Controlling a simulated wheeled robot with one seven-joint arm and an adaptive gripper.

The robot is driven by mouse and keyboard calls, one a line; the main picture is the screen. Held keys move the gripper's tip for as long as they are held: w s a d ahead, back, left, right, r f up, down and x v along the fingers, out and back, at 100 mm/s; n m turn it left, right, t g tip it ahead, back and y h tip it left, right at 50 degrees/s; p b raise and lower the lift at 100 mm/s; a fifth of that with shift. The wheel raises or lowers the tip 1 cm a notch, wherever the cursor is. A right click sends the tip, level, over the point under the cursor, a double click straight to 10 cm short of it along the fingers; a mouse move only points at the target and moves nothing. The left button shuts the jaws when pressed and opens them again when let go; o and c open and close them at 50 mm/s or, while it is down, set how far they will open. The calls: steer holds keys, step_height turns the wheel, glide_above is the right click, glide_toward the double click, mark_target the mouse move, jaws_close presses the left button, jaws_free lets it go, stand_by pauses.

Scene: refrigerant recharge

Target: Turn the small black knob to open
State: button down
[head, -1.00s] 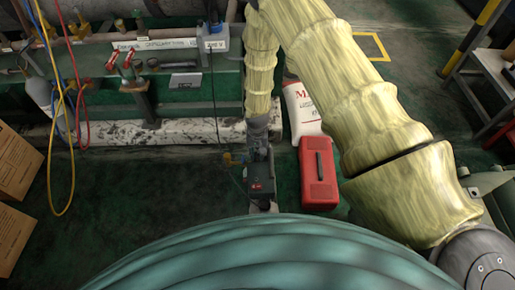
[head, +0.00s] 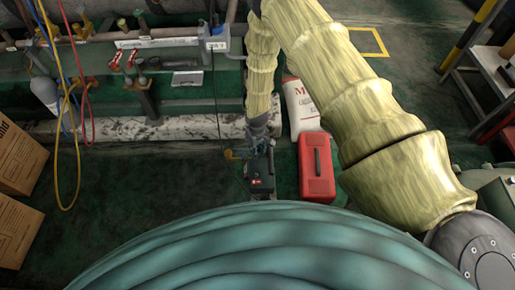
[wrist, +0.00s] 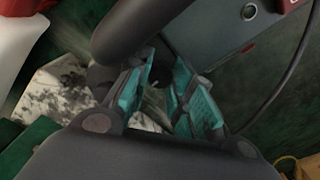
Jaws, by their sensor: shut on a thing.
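My gripper (wrist: 160,92) has its teal finger pads close together on a small dark part, which I take to be the black knob; the pads hide most of it. In the wrist view the dark grey machine (wrist: 215,32) lies just beyond the fingers at the top. In the head view the machine (head: 261,180) stands on the floor below my arm, with my gripper at its upper end. The knob cannot be made out in the head view, and its turn angle cannot be told.
A red case (head: 317,178) stands right of the machine, with a white sack (head: 300,105) behind it. A pale, stained ledge (head: 185,128) runs behind. Cardboard boxes (head: 15,225) and hanging hoses (head: 75,150) are at the left. Green floor between is clear.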

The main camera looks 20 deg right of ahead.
steer(key=shift+s, duration=0.1)
stand_by(0.3)
steer(key=c, duration=1.5)
jaws_free()
steer(key=shift+r, duration=0.15)
step_height(320, 180, up, 12)
